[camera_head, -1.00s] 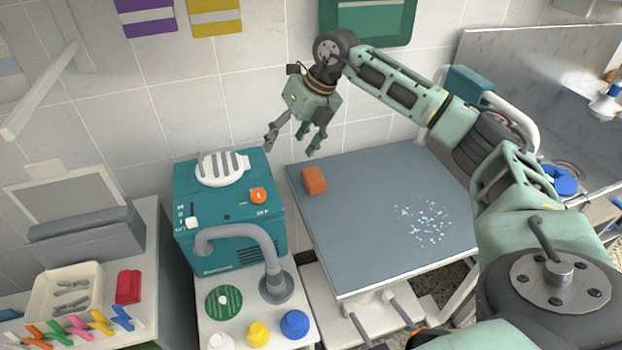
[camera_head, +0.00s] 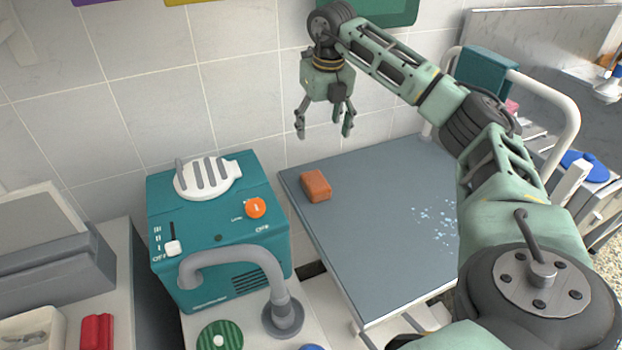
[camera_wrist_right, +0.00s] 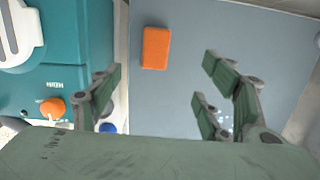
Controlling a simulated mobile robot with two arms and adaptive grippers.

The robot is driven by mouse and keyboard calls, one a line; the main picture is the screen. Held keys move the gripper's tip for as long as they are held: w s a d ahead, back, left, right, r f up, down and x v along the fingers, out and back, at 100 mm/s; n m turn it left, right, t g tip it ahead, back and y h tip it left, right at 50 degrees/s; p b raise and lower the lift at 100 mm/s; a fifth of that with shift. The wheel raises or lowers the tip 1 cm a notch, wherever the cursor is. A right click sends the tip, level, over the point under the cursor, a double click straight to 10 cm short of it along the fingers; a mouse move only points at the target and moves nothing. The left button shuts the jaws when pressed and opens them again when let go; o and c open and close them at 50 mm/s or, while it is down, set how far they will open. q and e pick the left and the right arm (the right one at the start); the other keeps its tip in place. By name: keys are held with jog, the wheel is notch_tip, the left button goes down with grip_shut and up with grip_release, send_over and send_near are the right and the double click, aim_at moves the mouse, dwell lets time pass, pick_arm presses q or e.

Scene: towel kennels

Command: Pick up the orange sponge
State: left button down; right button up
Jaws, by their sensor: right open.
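The orange sponge (camera_head: 316,185) is a small block lying on the grey table top at its back left corner. It also shows in the right wrist view (camera_wrist_right: 156,48), ahead of the fingers and between their lines. My right gripper (camera_head: 325,134) is open and empty, pointing down above the sponge and apart from it. In the right wrist view its spread fingers (camera_wrist_right: 160,92) have only the grey surface between them. My left gripper is not in view.
A teal machine (camera_head: 215,230) with a grey hose pipe stands left of the grey table (camera_head: 365,240). Light blue specks (camera_head: 436,222) lie on the table's right part. A tiled wall (camera_head: 240,80) is behind. The table's middle is clear.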

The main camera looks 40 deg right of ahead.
jog(key=b, duration=0.9)
send_over(316, 180)
jog(key=s, duration=0.1)
notch_tip(316, 180, down, 11)
jog(key=shift+r, duration=0.2)
jog(key=shift+f, duration=0.9)
jog(key=f, duration=0.2)
jog(key=f+b, duration=0.1)
jog(key=f, duration=0.1)
jog(key=w+f, duration=0.1)
jog(key=f, duration=0.1)
jog(key=shift+a+f, duration=0.1)
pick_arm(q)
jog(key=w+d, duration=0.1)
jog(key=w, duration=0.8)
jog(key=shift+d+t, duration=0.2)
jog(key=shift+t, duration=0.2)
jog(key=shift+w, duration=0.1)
pick_arm(e)
jog(key=c, duration=1)
jog(key=shift+c, duration=0.2)
